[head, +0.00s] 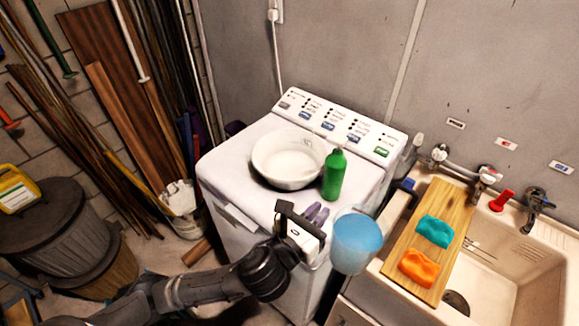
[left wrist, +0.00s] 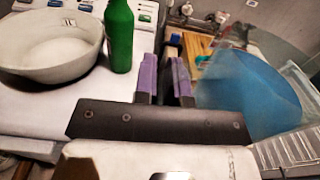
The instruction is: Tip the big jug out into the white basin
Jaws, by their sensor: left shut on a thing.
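The big jug (head: 357,243) is clear, with blue liquid inside. It hangs in front of the gap between the washing machine and the sink, looking roughly upright. My left gripper (head: 317,213), with purple fingers, is shut on the jug at its left side; the grasped part is hard to make out. In the left wrist view, the jug (left wrist: 250,95) is right of the fingers (left wrist: 164,80). The white basin (head: 288,160) stands on the washing machine, beyond and left of the gripper, and shows at left in the wrist view (left wrist: 48,48). My right gripper is not in view.
A green bottle (head: 335,175) stands on the washing machine (head: 235,160), right beside the basin and between it and the jug. A wooden board (head: 440,205) with teal (head: 434,231) and orange (head: 418,268) cloths or sponges lies across the sink (head: 530,285). The washer's front-left top is clear.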

